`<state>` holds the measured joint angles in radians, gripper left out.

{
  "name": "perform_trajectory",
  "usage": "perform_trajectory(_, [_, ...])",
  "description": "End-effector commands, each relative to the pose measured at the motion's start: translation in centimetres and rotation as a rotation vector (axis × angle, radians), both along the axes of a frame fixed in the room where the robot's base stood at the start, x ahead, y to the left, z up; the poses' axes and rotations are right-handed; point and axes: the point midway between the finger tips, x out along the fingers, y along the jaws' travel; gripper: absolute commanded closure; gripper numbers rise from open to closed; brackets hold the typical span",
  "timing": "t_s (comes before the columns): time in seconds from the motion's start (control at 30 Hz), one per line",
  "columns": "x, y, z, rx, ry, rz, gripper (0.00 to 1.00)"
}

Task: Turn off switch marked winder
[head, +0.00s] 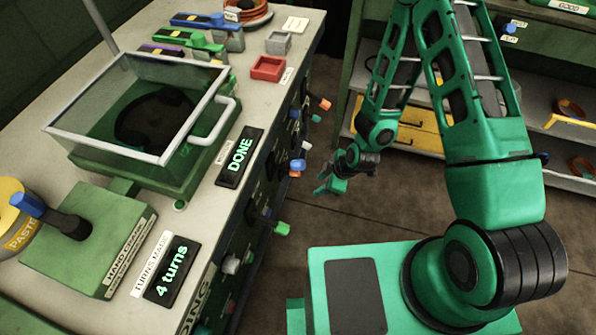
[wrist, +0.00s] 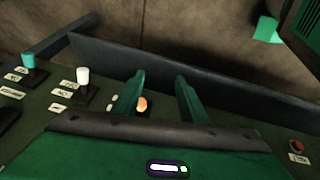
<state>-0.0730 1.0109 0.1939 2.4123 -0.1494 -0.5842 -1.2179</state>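Several switches with coloured knobs stick out of the bench's front panel in the head view, including a blue one (head: 297,165), a white one (head: 306,145) and a green one (head: 281,228). I cannot read which is marked winder. My gripper (head: 334,184) is in front of the panel, to the right of the blue knob. In the wrist view my gripper (wrist: 158,92) is open, its two fingers apart. An orange knob (wrist: 141,103) shows between them, nearer the left finger; contact cannot be told. A white knob (wrist: 82,76) and a teal knob (wrist: 28,62) stand further left, with unreadable labels.
On the bench are a glass-walled box (head: 150,110), a display reading DONE (head: 239,158), a display reading 4 turns (head: 172,271) and a hand crank (head: 75,225). Shelves (head: 480,140) stand behind my arm. A red button (wrist: 296,146) is right in the wrist view.

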Motion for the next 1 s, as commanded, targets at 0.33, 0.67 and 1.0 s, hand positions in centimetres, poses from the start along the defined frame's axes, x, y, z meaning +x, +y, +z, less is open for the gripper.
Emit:
perform_trajectory(0.33, [4.0,5.3,0.1,0.001,-0.003,0.002,0.61])
perform_trajectory(0.67, [5.7,7.7,-0.7,-0.001,0.0,0.0,0.61])
perform_trajectory(1.0, [5.8,7.7,-1.0,-0.001,-0.001,-0.001,0.61])
